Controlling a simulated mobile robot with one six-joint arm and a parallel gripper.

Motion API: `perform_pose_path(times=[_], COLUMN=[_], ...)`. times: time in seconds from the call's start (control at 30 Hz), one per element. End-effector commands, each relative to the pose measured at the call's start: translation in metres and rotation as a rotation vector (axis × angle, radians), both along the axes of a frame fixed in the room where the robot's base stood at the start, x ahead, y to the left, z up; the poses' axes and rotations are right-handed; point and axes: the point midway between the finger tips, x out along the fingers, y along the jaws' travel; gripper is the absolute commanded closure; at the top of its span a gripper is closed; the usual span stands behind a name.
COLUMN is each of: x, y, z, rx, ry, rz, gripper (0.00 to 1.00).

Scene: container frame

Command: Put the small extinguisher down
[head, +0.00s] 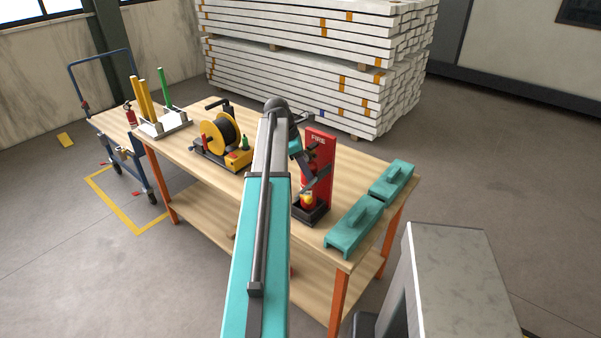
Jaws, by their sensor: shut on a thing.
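The small red extinguisher (310,174) is upright at the red FIRE stand (322,141) on the workbench. A yellow patch shows low on it. My gripper (306,187) is at its front and appears shut on it. My arm comes in from the front and hides part of the bench. The extinguisher is over or in the stand's dark tray base (311,217); I cannot tell whether its bottom touches the tray. The fingertips are too small to see clearly.
Two teal blocks (354,226) lie right of the stand on the wooden bench (190,150). A yellow cable reel (220,137) and a white rack with coloured posts (165,125) stand left. A blue cart (118,133) carries another small red item (130,115). A grey-topped cabinet (455,265) is front right.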

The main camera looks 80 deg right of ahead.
Motion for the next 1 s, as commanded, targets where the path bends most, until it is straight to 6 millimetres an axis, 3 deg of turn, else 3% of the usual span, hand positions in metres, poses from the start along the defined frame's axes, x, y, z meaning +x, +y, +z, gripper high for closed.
perform_pose_path(times=[0.4, 1.0], x=[0.002, -0.002], y=[0.001, -0.001], z=[-0.027, -0.031], rx=[-0.001, -0.001], ry=[0.001, 0.001], rz=[0.003, -0.004], gripper=[1.00, 1.00])
